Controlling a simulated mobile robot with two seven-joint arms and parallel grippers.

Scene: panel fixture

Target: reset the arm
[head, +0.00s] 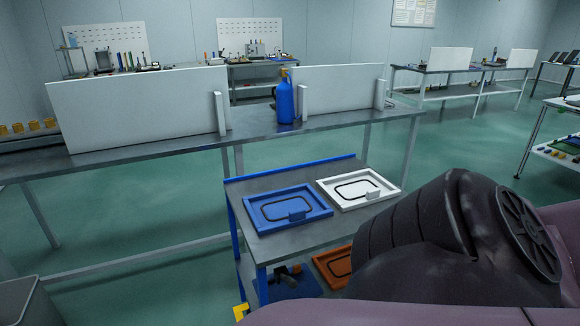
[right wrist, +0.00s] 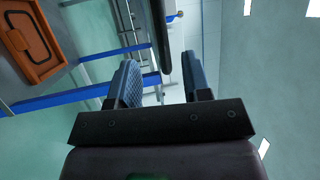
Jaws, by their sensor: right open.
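My right arm (head: 450,245) fills the lower right of the head view, in front of the small cart. Its gripper does not show in the head view. In the right wrist view my right gripper (right wrist: 160,80) is open, with its two blue-grey fingers apart and nothing between them. The wrist view appears turned on its side. My left gripper is in neither view.
A blue-edged cart (head: 240,190) holds a blue panel (head: 265,222) and a white panel (head: 335,201). An orange panel (head: 325,262) lies on its lower shelf and also shows in the wrist view (right wrist: 22,42). Behind stands a long table (head: 180,140) with a blue bottle (head: 285,102).

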